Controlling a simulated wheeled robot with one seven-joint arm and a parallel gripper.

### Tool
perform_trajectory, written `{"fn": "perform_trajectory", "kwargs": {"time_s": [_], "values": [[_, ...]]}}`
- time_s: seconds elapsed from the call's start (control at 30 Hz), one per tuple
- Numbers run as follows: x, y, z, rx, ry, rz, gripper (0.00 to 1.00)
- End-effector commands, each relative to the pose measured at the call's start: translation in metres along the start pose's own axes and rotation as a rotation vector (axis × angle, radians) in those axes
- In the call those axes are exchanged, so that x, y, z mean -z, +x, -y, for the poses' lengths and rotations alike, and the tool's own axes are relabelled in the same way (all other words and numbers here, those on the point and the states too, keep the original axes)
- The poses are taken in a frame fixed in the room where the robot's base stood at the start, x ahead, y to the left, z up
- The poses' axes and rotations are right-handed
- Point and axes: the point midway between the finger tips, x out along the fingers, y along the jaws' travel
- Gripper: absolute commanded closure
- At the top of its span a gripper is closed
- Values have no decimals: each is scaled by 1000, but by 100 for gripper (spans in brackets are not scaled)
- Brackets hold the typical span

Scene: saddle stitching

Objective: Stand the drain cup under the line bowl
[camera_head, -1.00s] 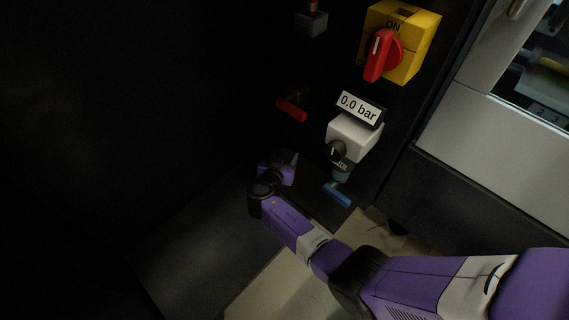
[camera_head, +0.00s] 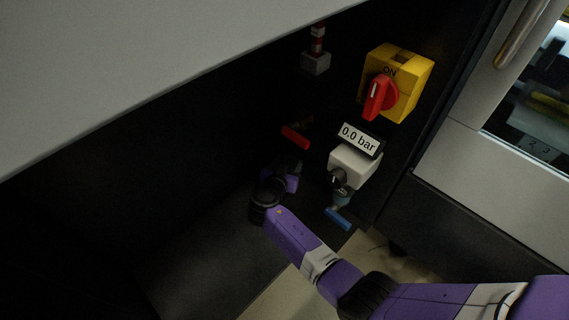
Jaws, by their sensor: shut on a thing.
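The line bowl (camera_head: 343,197) is a small bluish cup shape under the white regulator block on the dark panel, with a blue lever (camera_head: 338,219) just below it. My gripper (camera_head: 289,168) is to the left of the bowl and apart from it in the picture, under the red lever. My purple wrist shows, but the fingers are very dark. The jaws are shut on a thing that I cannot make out. I cannot pick out the drain cup anywhere in this view.
The white regulator (camera_head: 354,163) carries a "0.0 bar" display (camera_head: 360,140). A red lever (camera_head: 295,137) sits above my gripper. A yellow switch box (camera_head: 410,75) with a red knob is at upper right. A grey overhang (camera_head: 120,70) crosses the upper left. The dark floor at lower left looks clear.

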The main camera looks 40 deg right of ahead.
Motion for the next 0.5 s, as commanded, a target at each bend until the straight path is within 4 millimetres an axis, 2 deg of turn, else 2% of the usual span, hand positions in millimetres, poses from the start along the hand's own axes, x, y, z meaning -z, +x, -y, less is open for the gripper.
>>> {"fn": "perform_trajectory", "kwargs": {"time_s": [0.03,0.13,0.37,0.5], "values": [[7,-3,0,0,-1,0,85],[12,-5,0,0,-1,0,85],[10,-5,-1,20,-11,1,85],[29,-13,13,79,-28,-2,85]]}}
